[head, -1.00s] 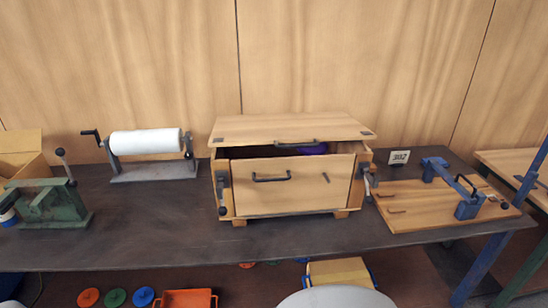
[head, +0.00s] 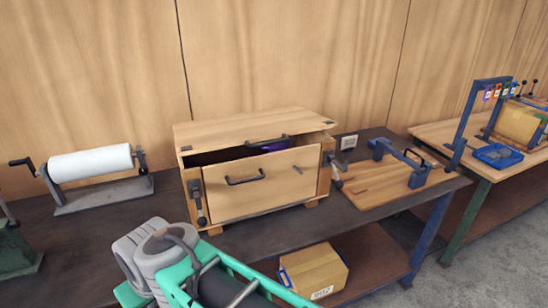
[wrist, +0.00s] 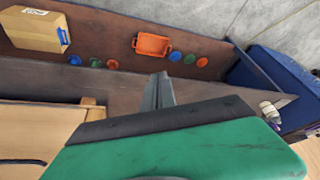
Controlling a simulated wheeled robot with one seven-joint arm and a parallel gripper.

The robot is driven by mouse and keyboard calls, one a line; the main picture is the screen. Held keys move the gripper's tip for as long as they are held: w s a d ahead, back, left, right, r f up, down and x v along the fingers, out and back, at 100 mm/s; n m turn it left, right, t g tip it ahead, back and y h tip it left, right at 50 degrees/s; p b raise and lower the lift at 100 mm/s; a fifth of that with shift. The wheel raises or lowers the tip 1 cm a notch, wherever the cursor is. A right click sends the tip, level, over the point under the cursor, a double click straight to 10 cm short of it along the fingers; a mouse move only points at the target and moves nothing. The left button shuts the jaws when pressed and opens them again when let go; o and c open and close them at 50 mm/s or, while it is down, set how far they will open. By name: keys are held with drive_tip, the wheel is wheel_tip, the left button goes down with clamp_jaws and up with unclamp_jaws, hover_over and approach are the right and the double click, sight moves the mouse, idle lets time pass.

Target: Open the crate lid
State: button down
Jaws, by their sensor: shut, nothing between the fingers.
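The wooden crate (head: 262,188) stands on the dark workbench in the head view. Its lid (head: 245,129) lies over the top with a black handle (head: 267,142) at its front edge. A dark gap shows between lid and front panel, with something purple (head: 276,145) inside. The front panel has its own black handle (head: 245,179); latches (head: 199,203) sit at its sides. My arm shows at the bottom of the head view, in front of the crate. My gripper (wrist: 158,92) is shut and empty in the wrist view, apart from the crate, part of which shows at lower left (wrist: 35,140).
A roll stand (head: 95,165) is left of the crate. A clamp board (head: 385,181) is to its right, near a small number tag (head: 348,142). A cardboard box (head: 314,271) is on the shelf below. The wrist view shows an orange bin (wrist: 153,44) and several colored discs.

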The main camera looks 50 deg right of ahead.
drive_tip(key=w+d+f+m+t+y+b, duration=0.15)
drive_tip(key=w+f+m+t+b, duration=0.35)
drive_tip(key=w, duration=0.5)
drive_tip(key=w+d+m+t+b, duration=0.2)
drive_tip(key=w+d+m+b, duration=0.2)
drive_tip(key=w+m+b, duration=0.2)
drive_tip(key=m+t+h+b, duration=1)
drive_tip(key=m+h, duration=0.5)
drive_tip(key=m, duration=1.6)
approach(237, 145)
drive_tip(key=p+x, duration=0.3)
drive_tip(key=f+p+x, duration=0.1)
drive_tip(key=x, duration=0.1)
drive_tip(key=shift+w+d+r, duration=0.15)
drive_tip(key=shift+w+d, duration=0.15)
drive_tip(key=shift+d, duration=0.05)
drive_tip(key=shift+w+d+r+p, duration=0.25)
drive_tip(key=shift+w+d+p, duration=0.1)
drive_tip(key=shift+w, duration=0.1)
